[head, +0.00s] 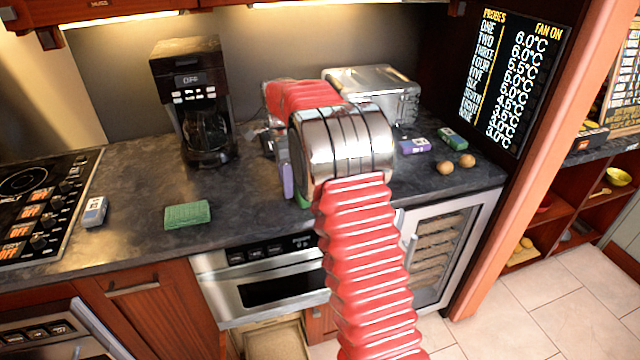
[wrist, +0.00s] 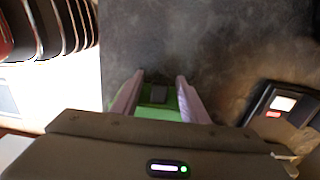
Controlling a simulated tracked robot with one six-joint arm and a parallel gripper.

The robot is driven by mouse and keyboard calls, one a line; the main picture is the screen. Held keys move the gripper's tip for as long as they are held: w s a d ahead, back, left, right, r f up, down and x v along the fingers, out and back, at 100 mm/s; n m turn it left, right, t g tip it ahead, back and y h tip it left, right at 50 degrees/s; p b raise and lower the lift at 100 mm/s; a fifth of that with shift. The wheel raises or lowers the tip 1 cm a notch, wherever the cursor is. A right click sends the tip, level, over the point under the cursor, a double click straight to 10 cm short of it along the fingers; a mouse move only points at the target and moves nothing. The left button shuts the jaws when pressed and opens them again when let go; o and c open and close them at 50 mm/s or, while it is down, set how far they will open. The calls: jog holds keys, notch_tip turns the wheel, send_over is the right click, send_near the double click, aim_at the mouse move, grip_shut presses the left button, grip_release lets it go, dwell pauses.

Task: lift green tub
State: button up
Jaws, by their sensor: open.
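My gripper (wrist: 159,78) has two purple fingers, which stand apart in the wrist view. A green object (wrist: 160,113) with a dark patch shows between them, low over the dark counter; it may be the tub, but contact cannot be told. In the head view my arm hides most of this spot. One purple finger and a small green piece (head: 303,201) show just left of the arm. Another small green pack (head: 452,138) with a pale label lies at the back right of the counter, apart from my gripper.
A coffee maker (head: 190,100) and a toaster (head: 385,88) stand at the back. A green sponge (head: 187,215) and a grey pack (head: 95,211) lie left. A purple pack (head: 414,146) and brown round items (head: 446,167) lie right. The counter's (head: 245,215) left-middle is clear.

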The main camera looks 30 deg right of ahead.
jog(key=shift+c, duration=0.5)
grip_shut()
dwell(0.3)
